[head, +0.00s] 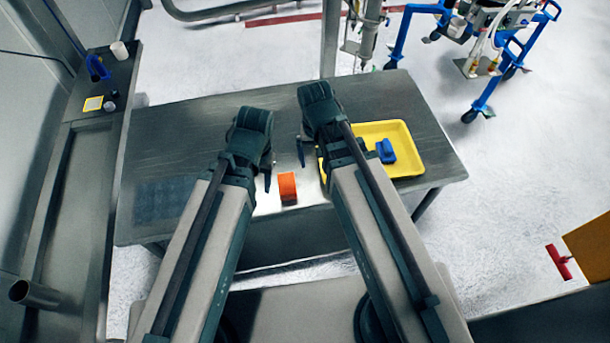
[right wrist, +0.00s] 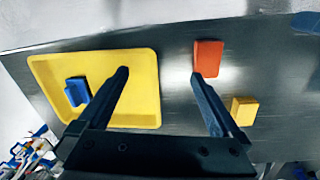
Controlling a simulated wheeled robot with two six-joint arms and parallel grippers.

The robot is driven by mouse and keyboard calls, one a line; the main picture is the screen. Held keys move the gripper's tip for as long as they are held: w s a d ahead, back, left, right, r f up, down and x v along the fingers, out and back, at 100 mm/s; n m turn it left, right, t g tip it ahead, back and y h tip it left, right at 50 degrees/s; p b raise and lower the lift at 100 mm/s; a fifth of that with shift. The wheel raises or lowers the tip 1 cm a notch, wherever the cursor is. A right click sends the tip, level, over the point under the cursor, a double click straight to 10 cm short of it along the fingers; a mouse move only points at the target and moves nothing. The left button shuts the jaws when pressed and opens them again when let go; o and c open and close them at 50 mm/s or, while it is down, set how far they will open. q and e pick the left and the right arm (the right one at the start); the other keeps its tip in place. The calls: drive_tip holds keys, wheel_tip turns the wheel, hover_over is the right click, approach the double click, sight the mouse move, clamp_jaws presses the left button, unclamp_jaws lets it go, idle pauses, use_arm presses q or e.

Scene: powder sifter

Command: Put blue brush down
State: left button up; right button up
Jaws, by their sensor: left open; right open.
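The blue brush (head: 386,150) lies in the yellow tray (head: 411,140) on the right half of the metal table. In the right wrist view, the brush (right wrist: 77,91) rests near the left side of the tray (right wrist: 143,100). My right gripper (head: 311,160) is open and empty, above the table by the tray's left edge. In the right wrist view, its fingers (right wrist: 160,75) stand apart with nothing between them, one over the tray and one near the orange block (right wrist: 208,57). My left gripper (head: 258,176) is open, with no object visible in it, left of the orange block.
The orange block stands near the table's front edge. A yellow block (right wrist: 244,110) shows beside it in the right wrist view. A side bench at left holds a white cup (head: 119,50) and small items. A blue-framed cart stands behind right.

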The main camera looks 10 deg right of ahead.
drive_tip(key=s+a+n, duration=0.5)
drive_tip(key=shift+s, duration=0.25)
drive_tip(key=shift+f, duration=0.1)
wheel_tip(320, 180, down, 7)
drive_tip(key=b, duration=0.7)
